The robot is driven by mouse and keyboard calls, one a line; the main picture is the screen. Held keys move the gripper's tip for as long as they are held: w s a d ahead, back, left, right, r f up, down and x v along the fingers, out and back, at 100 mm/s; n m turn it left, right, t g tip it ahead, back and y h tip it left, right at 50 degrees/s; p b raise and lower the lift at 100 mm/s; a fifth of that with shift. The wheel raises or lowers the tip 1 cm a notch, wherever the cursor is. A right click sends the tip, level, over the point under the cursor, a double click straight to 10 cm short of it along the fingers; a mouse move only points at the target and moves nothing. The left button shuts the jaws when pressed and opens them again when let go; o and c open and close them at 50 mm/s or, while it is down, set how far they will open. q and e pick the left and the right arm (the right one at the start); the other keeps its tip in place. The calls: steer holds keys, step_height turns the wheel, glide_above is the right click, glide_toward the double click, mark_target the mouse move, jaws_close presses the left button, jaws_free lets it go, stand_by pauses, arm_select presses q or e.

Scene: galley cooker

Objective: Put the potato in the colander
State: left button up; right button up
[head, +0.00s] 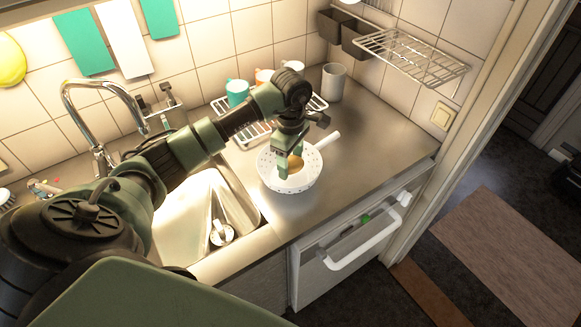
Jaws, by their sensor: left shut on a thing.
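The white colander (310,178) stands on the steel counter to the right of the sink, its handle pointing up to the right. My left gripper (288,169) points down into the colander. It is shut on the brown potato (296,163), which shows beside the fingers within the colander's rim. The fingers partly hide the potato, and I cannot tell whether it touches the colander's bottom. My right gripper is not in view.
The sink (168,235) with a tall curved tap (100,84) lies to the left. Behind the colander, a rack (252,132) holds several cups, with a grey cup (334,82) beside it. A wire shelf (412,57) juts from the right wall. The counter right of the colander is clear.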

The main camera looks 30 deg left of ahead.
mark_target(290, 170)
arm_select(q)
step_height(290, 170, down, 3)
steer(key=shift+f+p, duration=0.1)
steer(key=shift+p, duration=0.25)
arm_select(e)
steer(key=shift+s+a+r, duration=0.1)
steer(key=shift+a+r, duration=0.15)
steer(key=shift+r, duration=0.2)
arm_select(q)
steer(key=shift+f+b, duration=0.2)
steer(key=shift+b, duration=0.15)
steer(key=o, duration=1.2)
steer(key=shift+r, duration=0.1)
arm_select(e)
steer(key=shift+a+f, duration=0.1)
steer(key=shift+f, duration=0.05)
